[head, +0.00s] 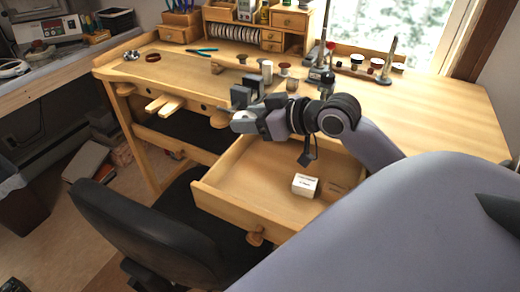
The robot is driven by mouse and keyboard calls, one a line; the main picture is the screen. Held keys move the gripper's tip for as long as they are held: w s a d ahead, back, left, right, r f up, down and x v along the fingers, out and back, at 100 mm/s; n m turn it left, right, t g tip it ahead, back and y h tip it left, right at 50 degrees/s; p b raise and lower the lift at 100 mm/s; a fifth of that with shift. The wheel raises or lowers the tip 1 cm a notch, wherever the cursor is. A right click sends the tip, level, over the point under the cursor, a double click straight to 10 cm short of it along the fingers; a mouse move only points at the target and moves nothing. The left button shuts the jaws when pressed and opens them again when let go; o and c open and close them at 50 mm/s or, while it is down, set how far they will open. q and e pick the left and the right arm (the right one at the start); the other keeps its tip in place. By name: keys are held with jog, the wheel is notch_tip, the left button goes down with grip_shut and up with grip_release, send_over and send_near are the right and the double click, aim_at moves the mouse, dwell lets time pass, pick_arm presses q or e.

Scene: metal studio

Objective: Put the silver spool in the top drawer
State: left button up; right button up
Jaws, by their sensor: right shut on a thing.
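My right gripper (248,112) comes in from the right over the workbench's front edge, above the left rear part of the open drawer. It is shut on a small silver-grey thing (242,122) that looks like the silver spool; the fingers hide part of it. The wooden drawer (222,207) is pulled out below the bench top, and its inside is open to view. My left gripper is not in view.
A black chair (150,235) stands close to the drawer's left front. The drawer's left part is clear.

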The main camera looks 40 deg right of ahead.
notch_tip(320, 180, down, 13)
jog(key=shift+f+b, duration=0.1)
jog(key=shift+b, duration=0.55)
